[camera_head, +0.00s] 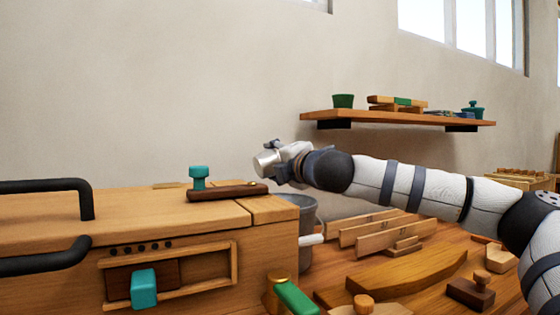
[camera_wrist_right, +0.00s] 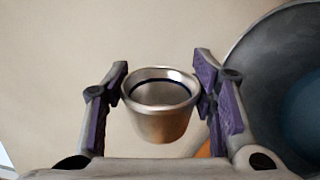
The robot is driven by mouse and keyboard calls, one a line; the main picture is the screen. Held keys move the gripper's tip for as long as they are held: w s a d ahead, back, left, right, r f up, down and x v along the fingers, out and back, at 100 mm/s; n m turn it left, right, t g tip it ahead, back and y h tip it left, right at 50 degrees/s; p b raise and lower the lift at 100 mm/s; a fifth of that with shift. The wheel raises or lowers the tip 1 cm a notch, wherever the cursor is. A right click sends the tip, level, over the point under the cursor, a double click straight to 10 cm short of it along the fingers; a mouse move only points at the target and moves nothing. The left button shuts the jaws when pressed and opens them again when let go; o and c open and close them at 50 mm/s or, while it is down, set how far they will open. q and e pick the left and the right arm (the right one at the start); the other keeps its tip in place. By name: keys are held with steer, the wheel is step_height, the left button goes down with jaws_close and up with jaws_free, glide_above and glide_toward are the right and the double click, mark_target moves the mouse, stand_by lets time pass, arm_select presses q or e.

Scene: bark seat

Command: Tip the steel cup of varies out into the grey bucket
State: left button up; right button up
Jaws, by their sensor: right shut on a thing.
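The steel cup (camera_head: 268,164) is held in my right gripper (camera_head: 280,160), above the bench in the head view, and looks tilted. In the right wrist view the cup (camera_wrist_right: 160,120) sits between the two purple-padded fingers of my right gripper (camera_wrist_right: 160,105), its round mouth showing a dark ring inside. I cannot make out the contents. The grey bucket (camera_head: 306,212) stands below and slightly right of the cup in the head view, partly hidden behind the wooden bench. In the wrist view the bucket (camera_wrist_right: 245,75) shows large at the right. My left gripper is not in view.
A wooden bench (camera_head: 120,225) fills the left, with black bars (camera_head: 40,186) and a dark wooden piece (camera_head: 228,191) bearing a teal knob. Wooden boards and blocks (camera_head: 405,280) crowd the table at right. A wall shelf (camera_head: 400,118) holds small items.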

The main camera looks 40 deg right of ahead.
mark_target(264, 152)
steer(key=r+n+p, duration=0.1)
steer(key=n, duration=0.1)
steer(key=a+r+n+p, duration=0.1)
steer(key=n+p, duration=0.1)
steer(key=a+r+n+p, duration=0.1)
steer(key=n, duration=0.1)
steer(key=shift+w+a+r+n, duration=0.1)
steer(key=shift+a+r+n, duration=0.05)
steer(key=shift+n, duration=0.15)
steer(key=n, duration=0.1)
steer(key=n+p, duration=0.1)
steer(key=n, duration=0.1)
steer(key=n+p, duration=0.1)
steer(key=n, duration=0.1)
steer(key=shift+w+a+r, duration=0.1)
steer(key=shift+a+r, duration=0.15)
steer(key=shift+r, duration=0.05)
steer(key=shift+w+f+n+p, duration=0.15)
steer(key=shift+n+p, duration=0.25)
steer(key=shift+n, duration=0.8)
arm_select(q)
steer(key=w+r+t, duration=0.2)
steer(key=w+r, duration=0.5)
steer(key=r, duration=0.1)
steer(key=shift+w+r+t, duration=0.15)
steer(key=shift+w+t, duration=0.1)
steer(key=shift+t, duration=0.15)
arm_select(e)
steer(key=shift+f, duration=0.25)
